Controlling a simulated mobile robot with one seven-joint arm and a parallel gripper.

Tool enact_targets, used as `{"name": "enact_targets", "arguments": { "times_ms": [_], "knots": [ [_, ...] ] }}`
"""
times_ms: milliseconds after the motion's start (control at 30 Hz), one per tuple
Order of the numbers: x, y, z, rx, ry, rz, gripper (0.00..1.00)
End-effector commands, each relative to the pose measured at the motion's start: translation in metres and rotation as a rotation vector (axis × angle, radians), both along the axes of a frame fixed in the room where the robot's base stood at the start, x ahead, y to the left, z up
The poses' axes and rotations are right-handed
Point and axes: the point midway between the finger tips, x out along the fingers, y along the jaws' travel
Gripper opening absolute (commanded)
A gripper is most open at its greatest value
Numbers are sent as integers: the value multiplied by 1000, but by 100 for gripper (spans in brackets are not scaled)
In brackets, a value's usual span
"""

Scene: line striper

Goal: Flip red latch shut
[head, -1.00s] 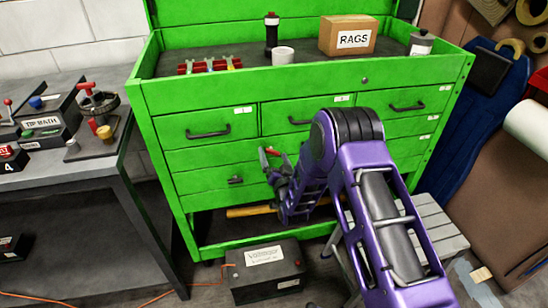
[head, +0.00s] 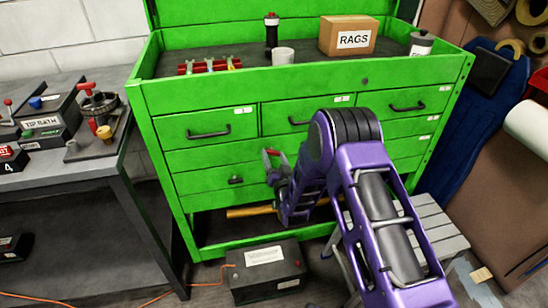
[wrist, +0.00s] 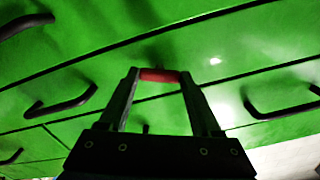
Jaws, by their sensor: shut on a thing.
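The red latch (wrist: 158,75) shows in the wrist view as a short red bar on the green drawer front, spanning the space between my two fingertips. My gripper (wrist: 160,80) is shut on it, one finger at each end. In the head view my gripper (head: 273,161) is small, at the front of the green tool chest (head: 215,183), left of my purple arm. A bit of red shows there between the fingers. The latch's mount is mostly hidden, so I cannot tell its exact angle.
Black drawer handles (head: 208,132) stick out from the chest front. A box labelled RAGS (head: 348,36) stands on top. A black battery box (head: 265,274) is on the floor in front, with a grey step stool (head: 428,225) at right. A workbench (head: 62,172) stands at left.

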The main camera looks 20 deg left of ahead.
Motion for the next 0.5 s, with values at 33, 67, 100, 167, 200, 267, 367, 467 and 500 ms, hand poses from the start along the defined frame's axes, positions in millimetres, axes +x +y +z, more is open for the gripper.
{"name": "enact_targets", "arguments": {
  "times_ms": [33, 67, 100, 167, 200, 267, 367, 467, 500],
  "knots": [
    [0, 0, 0, -26, -16, 0, 9],
    [0, 0, 0, -43, -27, 0, 9],
    [0, 0, 0, -66, -41, 1, 9],
    [-1, 0, 0, -103, -62, 1, 9],
    [-1, 1, 0, -126, -76, 1, 9],
    [-1, 0, 0, -161, -98, 1, 9],
    [0, 0, 0, -214, -131, 1, 9],
    [-1, 0, 0, -259, -158, 1, 9],
    [-1, 0, 0, -275, -168, 1, 9]
  ]
}}
